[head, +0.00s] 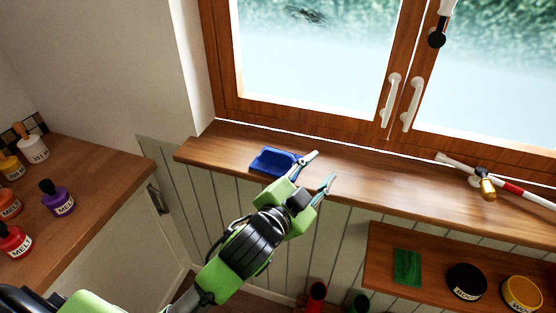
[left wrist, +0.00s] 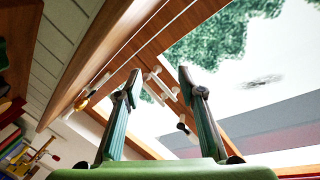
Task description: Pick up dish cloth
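A blue folded item (head: 273,161), which looks like the dish cloth, lies on the left part of the wooden windowsill. My left gripper (head: 323,168) is over the sill's front edge, just right of the blue item. Its two fingers are spread with nothing between them; the left finger overlaps the blue item's right side in the picture, and I cannot tell whether they touch. In the left wrist view the open fingers (left wrist: 158,82) point toward the window, and the blue item does not show. My right gripper is not in view.
A red-and-white stick with a brass part (head: 487,188) lies on the sill's right. A lower shelf (head: 386,236) holds a green item (head: 408,267) and round tins. Paint bottles (head: 57,198) stand on the left counter. The closed window (head: 310,60) backs the sill; its middle is clear.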

